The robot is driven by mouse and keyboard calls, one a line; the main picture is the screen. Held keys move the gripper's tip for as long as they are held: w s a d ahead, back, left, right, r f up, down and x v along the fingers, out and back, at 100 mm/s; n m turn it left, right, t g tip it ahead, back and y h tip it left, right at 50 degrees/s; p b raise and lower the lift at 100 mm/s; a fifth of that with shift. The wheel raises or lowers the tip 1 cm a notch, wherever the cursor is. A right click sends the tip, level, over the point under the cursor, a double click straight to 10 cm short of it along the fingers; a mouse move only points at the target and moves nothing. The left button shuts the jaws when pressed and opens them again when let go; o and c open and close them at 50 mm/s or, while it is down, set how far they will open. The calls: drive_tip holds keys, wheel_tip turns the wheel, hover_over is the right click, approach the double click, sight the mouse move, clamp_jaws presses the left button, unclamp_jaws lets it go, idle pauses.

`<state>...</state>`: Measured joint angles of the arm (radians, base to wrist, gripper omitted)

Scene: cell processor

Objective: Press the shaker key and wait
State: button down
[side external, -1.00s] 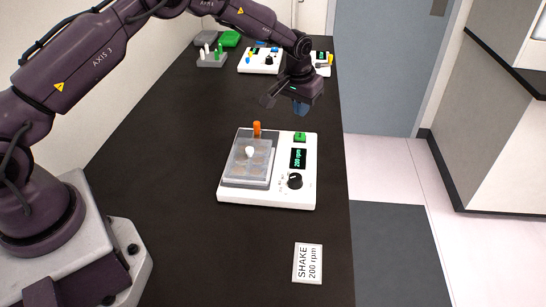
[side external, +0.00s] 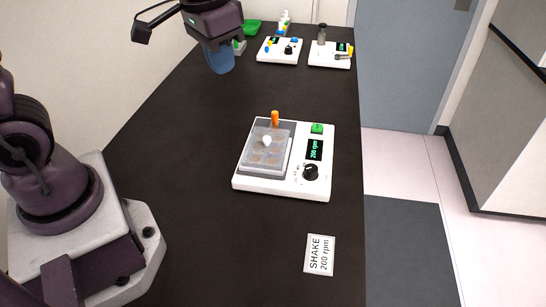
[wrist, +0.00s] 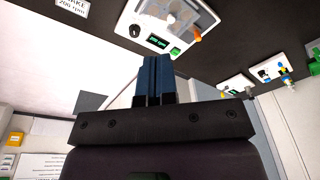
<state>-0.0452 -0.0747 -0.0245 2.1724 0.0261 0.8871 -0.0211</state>
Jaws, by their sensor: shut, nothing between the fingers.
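The white shaker (side external: 250,184) sits on the black bench in the side view, with a clear-lidded plate (side external: 266,150) on its platform and an orange peg (side external: 275,118) behind. Its green key (side external: 317,128) is above a display (side external: 314,150) reading about 200 rpm and a black knob (side external: 311,172). The key also shows in the wrist view (wrist: 175,51). My gripper (side external: 221,67) has blue fingers, shut and empty, raised over the bench to the upper left of the shaker and apart from the key. In the wrist view the fingers (wrist: 157,62) are together.
A card (side external: 320,255) reading SHAKE 200 rpm lies in front of the shaker. Two white devices, one left (side external: 279,56) and one right (side external: 320,62), stand at the back with a green container (side external: 253,27). Bench around the shaker is clear; its right edge is close.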

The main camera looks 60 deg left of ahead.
drive_tip(key=s+d+r+t, duration=0.1)
drive_tip(key=s+r+t, duration=0.2)
drive_tip(key=s, duration=0.8)
wheel_tip(320, 180, up, 3)
drive_tip(key=shift+f+t, duration=0.2)
drive_tip(key=shift+t, duration=0.2)
idle(4.4)
